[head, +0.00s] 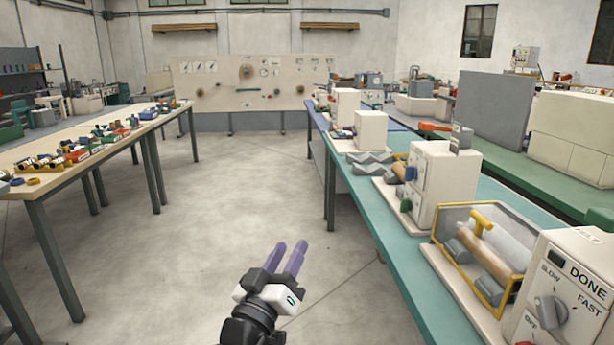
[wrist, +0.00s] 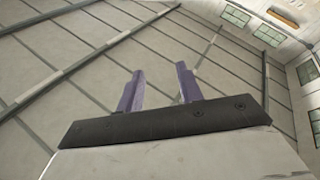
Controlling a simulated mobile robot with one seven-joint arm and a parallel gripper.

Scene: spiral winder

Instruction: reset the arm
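My gripper (head: 291,257) is at the bottom middle of the head view, in front of bare floor. Its two purple fingers point up and away and stand apart with a gap between them. In the wrist view the same fingers (wrist: 160,88) are apart, with nothing between them. The wrist camera faces the ceiling and upper wall. The gripper touches nothing that I can see.
A teal bench (head: 424,287) on the right bears white machines; the nearest has a yellow-framed guard (head: 437,221), a dial and a "DONE" label. A wooden table (head: 60,139) with small parts stands left. The floor (head: 220,220) between is clear.

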